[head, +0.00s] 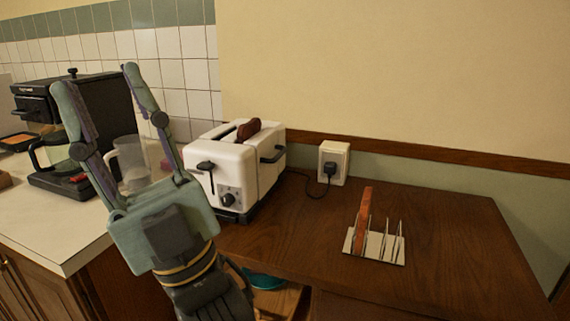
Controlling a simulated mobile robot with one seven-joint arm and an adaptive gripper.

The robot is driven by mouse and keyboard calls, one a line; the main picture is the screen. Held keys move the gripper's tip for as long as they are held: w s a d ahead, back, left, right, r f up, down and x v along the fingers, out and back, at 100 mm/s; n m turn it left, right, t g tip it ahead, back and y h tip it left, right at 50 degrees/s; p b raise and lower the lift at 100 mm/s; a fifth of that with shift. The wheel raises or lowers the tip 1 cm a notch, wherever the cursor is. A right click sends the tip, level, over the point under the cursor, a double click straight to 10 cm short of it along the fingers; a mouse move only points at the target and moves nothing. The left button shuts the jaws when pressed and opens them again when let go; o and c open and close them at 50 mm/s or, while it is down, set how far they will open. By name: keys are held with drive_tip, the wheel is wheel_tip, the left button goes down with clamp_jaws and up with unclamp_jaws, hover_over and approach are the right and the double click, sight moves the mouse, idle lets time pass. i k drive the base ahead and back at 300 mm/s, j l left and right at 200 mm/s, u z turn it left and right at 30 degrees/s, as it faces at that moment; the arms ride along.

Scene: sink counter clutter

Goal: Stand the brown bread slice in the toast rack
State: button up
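A dark brown bread slice (248,129) sticks up out of a slot in the top of the white toaster (237,172). The toast rack (399,256) stands on the brown wooden counter to the right, with thin upright wires on a pale base. A reddish-orange slice (364,215) stands upright at the rack's left end; the slots to its right look empty. My gripper (94,77) is open and empty, fingers pointing up in the picture, left of the toaster. It partly covers the coffee maker and the jug behind it.
A black coffee maker (108,100) and a clear jug (131,164) stand on the white counter at left. A wall socket (334,160) with a black plug and cord is behind the toaster. The wooden counter around the rack is clear. A teal item (263,281) shows below the counter edge.

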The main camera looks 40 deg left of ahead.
sight(378, 247)
drive_tip(key=k+j, duration=0.15)
drive_tip(key=j, duration=0.2)
drive_tip(key=k+j, duration=0.15)
drive_tip(key=j, duration=0.15)
drive_tip(key=k+j, duration=0.15)
drive_tip(key=j, duration=0.2)
drive_tip(key=k+j, duration=0.15)
drive_tip(key=j, duration=0.15)
drive_tip(key=k+j, duration=0.15)
drive_tip(key=j, duration=0.2)
drive_tip(key=i, duration=1)
